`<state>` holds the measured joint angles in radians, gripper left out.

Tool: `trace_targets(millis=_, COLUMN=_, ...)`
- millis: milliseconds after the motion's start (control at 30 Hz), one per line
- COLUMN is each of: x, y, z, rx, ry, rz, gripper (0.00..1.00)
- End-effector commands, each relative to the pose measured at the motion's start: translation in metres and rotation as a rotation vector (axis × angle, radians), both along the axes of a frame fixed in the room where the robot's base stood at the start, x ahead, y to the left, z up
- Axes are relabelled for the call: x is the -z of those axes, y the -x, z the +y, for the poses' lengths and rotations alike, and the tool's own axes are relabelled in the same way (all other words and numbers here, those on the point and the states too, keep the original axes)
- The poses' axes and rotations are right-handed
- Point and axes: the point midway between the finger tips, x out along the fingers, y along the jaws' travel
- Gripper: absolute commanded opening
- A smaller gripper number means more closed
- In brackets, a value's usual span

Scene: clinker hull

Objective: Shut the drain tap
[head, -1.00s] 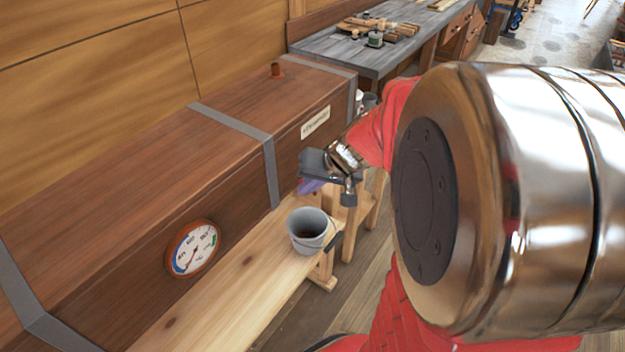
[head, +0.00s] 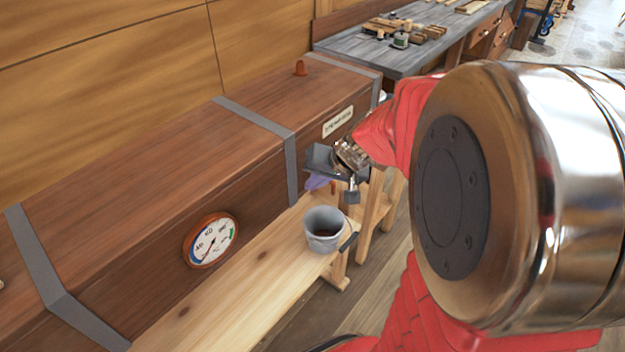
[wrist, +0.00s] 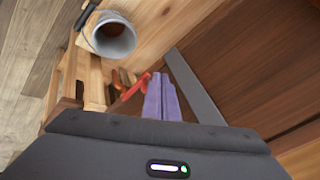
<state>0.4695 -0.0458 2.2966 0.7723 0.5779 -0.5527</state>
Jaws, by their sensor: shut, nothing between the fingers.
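The drain tap shows in the wrist view as a red lever (wrist: 131,88) with a brownish body behind it, low by the steam box's dark wooden side. The lever lies slanted, just left of my fingers. My gripper (wrist: 160,80) has purple fingers, closed together and holding nothing. The lever's upper end is close to the left finger; I cannot tell whether they touch. In the head view my gripper (head: 317,183) is beside the far end of the wooden box (head: 255,165), and the tap is hidden behind it and my wrist.
A grey bucket (head: 325,231) with dark contents stands on the light plank (head: 235,295) below the box; the wrist view shows it too (wrist: 114,38). A round gauge (head: 210,240) is on the box side. Wooden trestles (head: 370,215) support the plank. A grey workbench (head: 400,50) stands behind.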

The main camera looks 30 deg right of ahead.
Motion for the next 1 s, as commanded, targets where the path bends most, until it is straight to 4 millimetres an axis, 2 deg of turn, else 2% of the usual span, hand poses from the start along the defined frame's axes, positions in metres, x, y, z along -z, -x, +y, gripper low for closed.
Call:
trace_targets(millis=633, x=-0.001, y=-0.009, z=-0.018, rx=0.008, ry=0.007, rz=-0.004, gripper=0.0)
trace_targets(millis=1000, x=-0.002, y=-0.009, z=-0.02, rx=0.009, ry=0.008, rz=-0.005, gripper=0.0)
